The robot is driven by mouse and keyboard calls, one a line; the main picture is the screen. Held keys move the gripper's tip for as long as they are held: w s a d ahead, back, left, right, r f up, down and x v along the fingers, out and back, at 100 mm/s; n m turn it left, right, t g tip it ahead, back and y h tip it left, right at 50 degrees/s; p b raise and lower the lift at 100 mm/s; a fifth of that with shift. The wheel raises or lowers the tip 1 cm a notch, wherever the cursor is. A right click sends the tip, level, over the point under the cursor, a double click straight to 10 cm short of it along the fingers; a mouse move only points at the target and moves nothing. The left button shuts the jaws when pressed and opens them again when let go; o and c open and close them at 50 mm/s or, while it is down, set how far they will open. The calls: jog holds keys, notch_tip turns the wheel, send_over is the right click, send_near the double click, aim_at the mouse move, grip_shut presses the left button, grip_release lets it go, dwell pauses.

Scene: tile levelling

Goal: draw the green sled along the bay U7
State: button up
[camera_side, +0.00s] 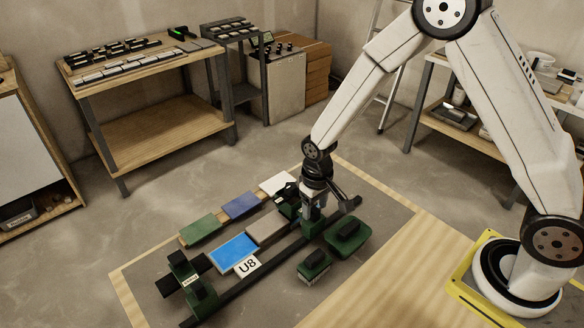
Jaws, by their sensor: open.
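A dark rail (262,268) runs along the near side of this bay. Green blocks joined by a dark bar (184,283), with a small white label, stand at its left end. More green parts (313,224) sit at the right end, right under my gripper (314,208). I cannot tell which of these is the green sled. My gripper is open, pointing down. Its fingertips are partly hidden among the dark and green parts, and contact is unclear.
Green (201,229), violet-blue (241,206) and white (279,184) tiles lie behind the bay, and a grey-beige tile (267,227) beside the blue one. Bare mat (265,305) lies in front.

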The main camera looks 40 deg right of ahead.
jog(key=shift+r, duration=2.6)
jog(key=shift+s+d+r, duration=0.25)
jog(key=shift+s+r, duration=0.05)
jog(key=shift+r, duration=0.1)
jog(key=s+d+r+t, duration=0.1)
jog(key=s+d+r, duration=0.1)
jog(key=s, duration=0.3)
jog(key=s+d+r+t, duration=0.1)
jog(key=s+d+r, duration=0.1)
jog(key=s, duration=0.4)
jog(key=shift+d+r+t, duration=0.3)
jog(key=shift+r, duration=0.55)
